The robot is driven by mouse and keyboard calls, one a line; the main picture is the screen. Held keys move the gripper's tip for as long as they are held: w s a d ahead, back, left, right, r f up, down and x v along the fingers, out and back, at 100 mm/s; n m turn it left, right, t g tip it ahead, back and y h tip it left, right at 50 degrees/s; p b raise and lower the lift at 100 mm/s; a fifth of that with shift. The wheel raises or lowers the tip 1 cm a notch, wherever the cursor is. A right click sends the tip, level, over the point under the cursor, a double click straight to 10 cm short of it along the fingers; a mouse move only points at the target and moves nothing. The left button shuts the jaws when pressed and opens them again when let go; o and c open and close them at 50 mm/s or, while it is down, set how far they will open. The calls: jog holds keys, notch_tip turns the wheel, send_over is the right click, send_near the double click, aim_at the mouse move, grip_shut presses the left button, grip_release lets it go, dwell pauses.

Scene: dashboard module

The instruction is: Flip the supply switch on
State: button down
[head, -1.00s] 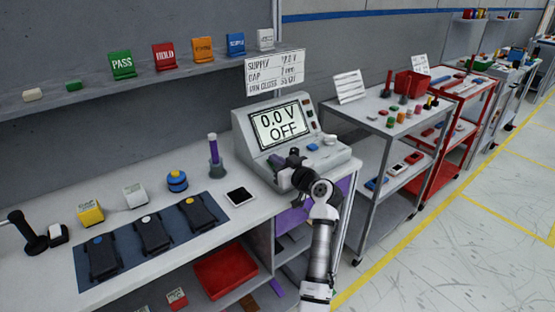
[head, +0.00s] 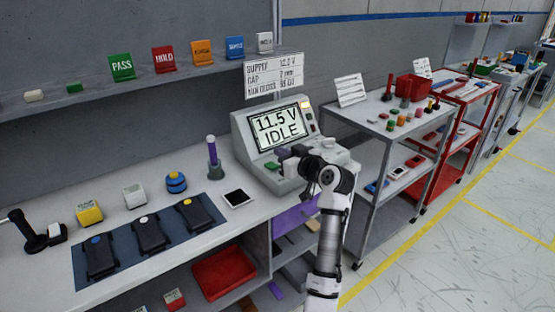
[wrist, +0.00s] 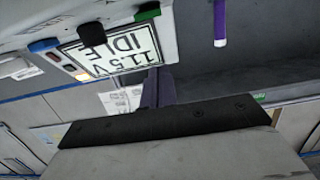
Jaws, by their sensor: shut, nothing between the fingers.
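The grey supply unit (head: 245,135) stands at the right end of the bench. Its screen (head: 281,127) reads 11.5 V IDLE, and it shows upside down in the wrist view (wrist: 112,50). Coloured controls sit on its front panel: a green one (wrist: 147,12), a black one (wrist: 92,30) and a blue one (wrist: 42,45). No label shows which is the supply switch, and its lever position cannot be made out. My gripper (head: 299,167) is shut and empty at the front of the panel, hiding part of it. In the wrist view its fingers (wrist: 158,88) appear apart from the controls.
A purple-topped tube (head: 212,152) in a holder and a white-framed dark pad (head: 238,198) stand left of the unit. Dark modules lie on a blue mat (head: 150,262). A grey cart (head: 345,115) stands close on the right. A card (head: 272,75) hangs above the unit.

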jog(key=shift+r+b+v, duration=0.2)
jog(key=shift+v, duration=0.65)
jog(key=shift+r+b+v, duration=0.2)
jog(key=shift+v, duration=0.65)
jog(key=shift+r+b+v, duration=0.2)
jog(key=shift+v, duration=0.65)
jog(key=shift+a, duration=0.15)
